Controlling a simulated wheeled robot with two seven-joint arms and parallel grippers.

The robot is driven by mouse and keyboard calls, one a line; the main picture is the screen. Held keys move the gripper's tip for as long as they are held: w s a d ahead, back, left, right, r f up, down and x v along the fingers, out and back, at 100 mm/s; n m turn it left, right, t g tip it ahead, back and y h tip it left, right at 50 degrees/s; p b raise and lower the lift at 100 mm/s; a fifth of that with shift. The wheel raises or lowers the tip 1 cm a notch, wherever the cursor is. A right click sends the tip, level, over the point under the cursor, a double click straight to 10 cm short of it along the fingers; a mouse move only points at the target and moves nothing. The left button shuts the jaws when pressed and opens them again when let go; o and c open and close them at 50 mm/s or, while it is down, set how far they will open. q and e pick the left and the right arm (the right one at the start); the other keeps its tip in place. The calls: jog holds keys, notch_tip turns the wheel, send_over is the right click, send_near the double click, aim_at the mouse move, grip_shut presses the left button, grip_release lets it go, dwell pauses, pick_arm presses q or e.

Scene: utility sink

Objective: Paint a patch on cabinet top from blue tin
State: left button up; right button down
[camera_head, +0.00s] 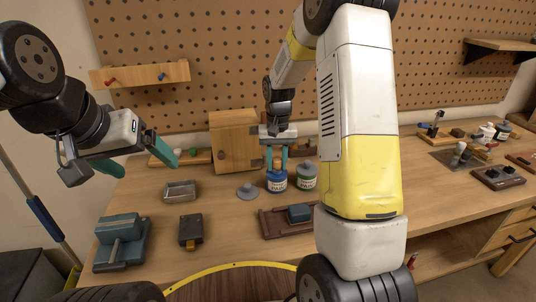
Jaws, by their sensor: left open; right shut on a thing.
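The blue tin (277,183) stands open-looking on the workbench, with a green-grey tin (306,176) just right of it. A small wooden cabinet (234,143) stands behind and left of the blue tin; its flat top (232,117) looks bare. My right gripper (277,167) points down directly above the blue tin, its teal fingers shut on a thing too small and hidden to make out. Whether that thing is inside the tin I cannot tell. My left gripper (143,160) is open and empty, raised over the left end of the bench.
A grey round lid (248,192) lies left of the blue tin. A metal tray (180,191), a blue-grey vise (122,242) and a dark block (190,230) are at left. A sanding block (299,213) sits on a brown board. My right arm hides the bench's middle right.

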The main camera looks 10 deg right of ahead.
aim_at(277, 159)
jog(key=shift+r, duration=3.45)
